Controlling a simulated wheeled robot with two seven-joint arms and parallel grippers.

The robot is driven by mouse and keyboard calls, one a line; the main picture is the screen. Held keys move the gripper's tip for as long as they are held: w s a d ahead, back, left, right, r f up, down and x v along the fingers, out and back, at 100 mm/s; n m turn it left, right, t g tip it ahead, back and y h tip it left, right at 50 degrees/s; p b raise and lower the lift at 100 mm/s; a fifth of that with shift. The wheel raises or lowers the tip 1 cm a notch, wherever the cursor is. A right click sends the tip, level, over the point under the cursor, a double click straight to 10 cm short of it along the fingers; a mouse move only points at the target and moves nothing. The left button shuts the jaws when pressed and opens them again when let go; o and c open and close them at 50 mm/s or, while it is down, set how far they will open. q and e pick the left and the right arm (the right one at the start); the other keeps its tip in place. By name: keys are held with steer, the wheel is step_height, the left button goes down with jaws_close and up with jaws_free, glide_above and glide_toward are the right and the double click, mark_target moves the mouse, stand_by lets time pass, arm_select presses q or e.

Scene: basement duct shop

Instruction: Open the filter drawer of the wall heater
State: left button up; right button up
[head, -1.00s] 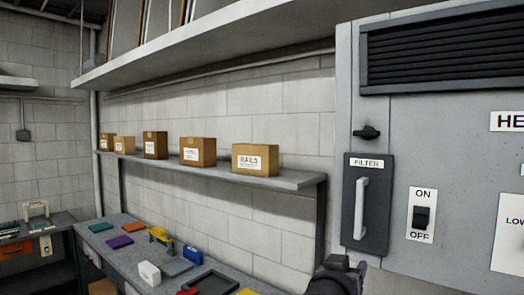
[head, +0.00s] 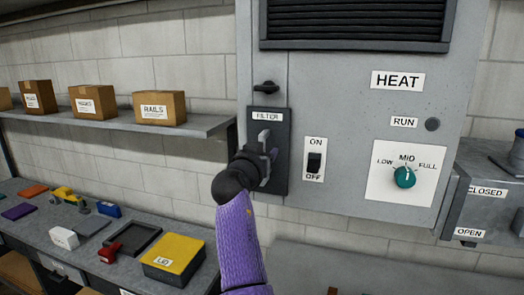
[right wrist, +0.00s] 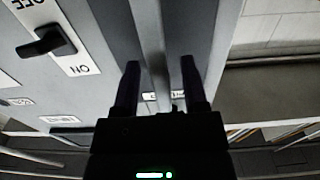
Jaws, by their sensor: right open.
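The wall heater (head: 350,100) is a grey metal cabinet. Its filter drawer (head: 282,180) has a dark front labelled FILTER and looks closed. A pale upright handle (head: 264,136) stands on it; its lower part is hidden by my gripper in the head view. My right gripper (head: 270,158) is open at the handle. In the right wrist view, my right gripper (right wrist: 162,78) has one finger on each side of the handle (right wrist: 152,45). I cannot tell whether either finger touches it. My left gripper is not in view.
A black knob (head: 265,87) sits just above the drawer. The ON/OFF switch (head: 314,162) is close to its right, and a teal dial (head: 404,176) is farther right. A shelf with boxes (head: 180,133) and a cluttered bench (head: 128,262) are at left.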

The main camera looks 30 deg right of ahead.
jaws_close()
stand_by(1.3)
